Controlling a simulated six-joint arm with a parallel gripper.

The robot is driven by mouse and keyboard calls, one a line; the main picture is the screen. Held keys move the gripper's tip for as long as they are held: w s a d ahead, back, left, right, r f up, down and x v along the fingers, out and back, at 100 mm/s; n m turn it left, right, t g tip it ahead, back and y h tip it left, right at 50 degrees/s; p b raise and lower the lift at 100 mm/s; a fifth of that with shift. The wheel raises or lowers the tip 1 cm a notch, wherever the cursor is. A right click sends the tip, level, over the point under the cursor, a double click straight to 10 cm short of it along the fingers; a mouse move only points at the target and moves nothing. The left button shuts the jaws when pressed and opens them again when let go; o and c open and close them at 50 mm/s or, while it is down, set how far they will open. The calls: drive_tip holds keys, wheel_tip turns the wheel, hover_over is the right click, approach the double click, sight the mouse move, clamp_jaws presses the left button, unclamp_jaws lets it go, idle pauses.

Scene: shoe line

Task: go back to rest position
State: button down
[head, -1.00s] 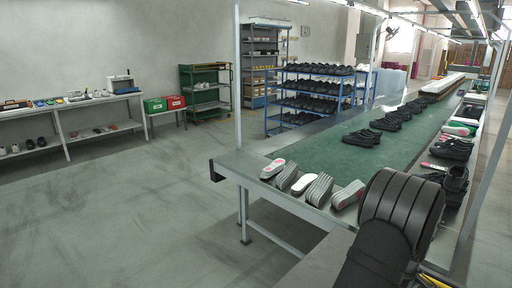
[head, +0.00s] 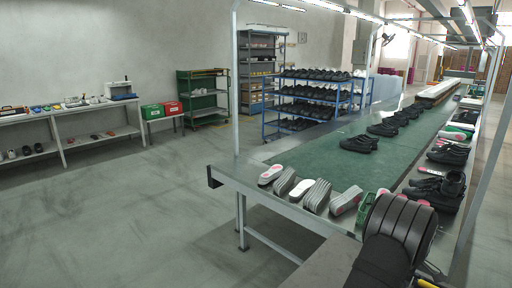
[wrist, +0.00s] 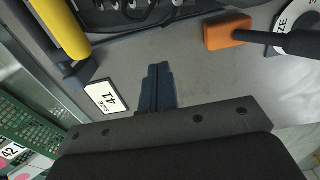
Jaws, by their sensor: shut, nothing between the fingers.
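My gripper (wrist: 158,88) shows in the wrist view with its two dark blue fingers pressed together and nothing between them. It is over a plain grey surface (wrist: 212,75), beside a white card (wrist: 101,95) reading "SIZE 41". In the head view my dark arm is at the lower right, in front of the near end of the shoe line (head: 285,150). The gripper itself is hidden there behind the arm.
Grey and white soles (head: 316,195) lie along the line's near edge. Black shoes (head: 359,144) stand on the green belt, and more (head: 445,190) lie at its right side. An orange block (wrist: 227,33) and a yellow bar (wrist: 65,28) are near the gripper.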

drive_tip(key=c, duration=2.1)
unclamp_jaws()
drive_tip(key=o, duration=1.8)
drive_tip(key=shift+s+r+m, duration=0.2)
drive_tip(key=shift+r+m, duration=0.1)
drive_tip(key=shift+r, duration=0.05)
drive_tip(key=o, duration=0.3)
drive_tip(key=s+r+m+h, duration=0.2)
drive_tip(key=s+r+m, duration=0.2)
drive_tip(key=r+m, duration=0.3)
drive_tip(key=shift+s+a+m, duration=0.3)
drive_tip(key=shift+m, duration=0.2)
drive_tip(key=s+a+r+m+t+h, duration=0.1)
drive_tip(key=s+a+r+m+h, duration=0.15)
drive_tip(key=s+r+m, duration=0.6)
drive_tip(key=w+d+f, duration=0.1)
drive_tip(key=d+f, duration=0.1)
drive_tip(key=f, duration=0.3)
drive_tip(key=w+d+f+m, duration=0.1)
drive_tip(key=w+f, duration=0.1)
drive_tip(key=f, duration=0.4)
drive_tip(key=shift+w+d, duration=0.15)
drive_tip(key=shift+d, duration=0.2)
